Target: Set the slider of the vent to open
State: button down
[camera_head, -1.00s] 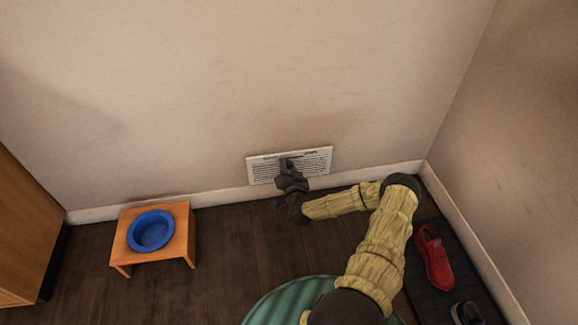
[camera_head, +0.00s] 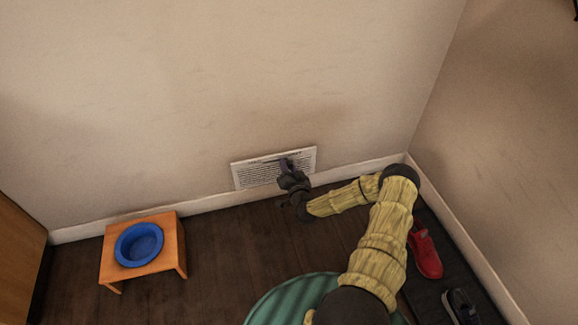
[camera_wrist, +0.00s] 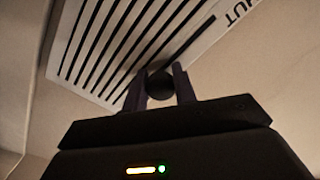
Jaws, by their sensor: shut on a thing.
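The vent (camera_head: 245,176) is a white slatted grille low on the back wall, just above the baseboard. In the wrist view the vent (camera_wrist: 105,45) fills the upper part, with dark slats and part of a label reading "UT" at its right edge. A dark round slider knob (camera_wrist: 159,84) sits between the fingers of my gripper (camera_wrist: 160,74), which is shut on it. In the head view my gripper (camera_head: 286,165) is at the vent's right half and hides the knob.
A blue bowl (camera_head: 138,244) sits in an orange stand (camera_head: 172,245) on the floor at left. A red shoe (camera_head: 425,254) and a dark shoe (camera_head: 460,305) lie on a dark mat at right, by the side wall. Floor before the vent is clear.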

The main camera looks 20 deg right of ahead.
jog(key=c, duration=1.1)
grip_release()
jog(key=shift+d, duration=0.35)
jog(key=shift+a, duration=0.1)
jog(key=shift+s, duration=0.1)
jog(key=shift+s+a+r+p, duration=0.1)
jog(key=shift+s+p, duration=0.2)
jog(key=s+p, duration=0.2)
jog(key=s, duration=0.3)
jog(key=s+a+p, duration=0.1)
jog(key=s+p, duration=0.2)
jog(key=s, duration=0.3)
jog(key=s+a+p, duration=0.1)
jog(key=s+p, duration=0.1)
jog(key=s, duration=0.3)
jog(key=shift+s, duration=0.25)
